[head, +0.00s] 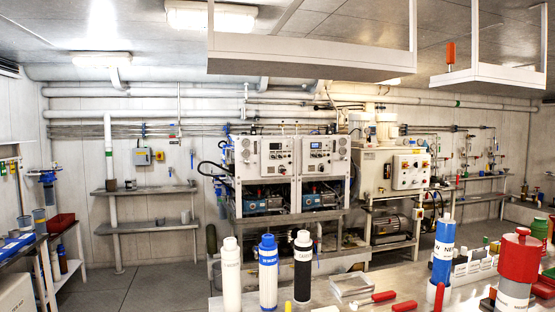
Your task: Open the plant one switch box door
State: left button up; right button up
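No box in the head view carries a label that I can read as plant one switch box. A small grey box (143,156) is fixed to the back wall, left of the machines, and its front looks shut. A larger cream cabinet (410,170) with several buttons is on the right machine, and its front also looks shut. Twin watermaker units stand side by side in the middle: the left panel (277,156) and the right panel (320,156). Neither of my grippers shows in this view.
A steel bench (420,290) crosses the near right with filter cylinders, a red-topped canister (519,262) and red-handled tools. A wall shelf (145,189) is below the grey box. Open floor (150,285) lies at left centre. White frames (300,55) hang overhead.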

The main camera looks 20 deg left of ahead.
aim_at(269, 166)
jog(key=u, duration=0.9)
jog(key=j+u, duration=0.25)
jog(key=j, duration=0.15)
jog(key=i+j+u, duration=0.2)
jog(key=j, duration=0.15)
jog(key=i+j+u, duration=0.1)
jog(key=j+u, duration=0.15)
jog(key=i+j+u, duration=0.2)
jog(key=j, duration=0.25)
jog(key=i+j+z, duration=0.2)
jog(key=i, duration=0.3)
jog(key=i+j+z, duration=0.2)
jog(key=i, duration=0.35)
jog(key=i+j+z, duration=0.2)
jog(key=i, duration=0.3)
jog(key=i+z, duration=0.15)
jog(key=i, duration=0.5)
jog(key=i+z, duration=0.15)
jog(key=i, duration=0.5)
jog(key=i+j+z, duration=0.15)
jog(key=i, duration=0.5)
jog(key=i+l+z, duration=0.2)
jog(key=i+z, duration=1.05)
jog(key=i+j+z, duration=0.4)
jog(key=i+l, duration=0.05)
jog(key=l, duration=0.05)
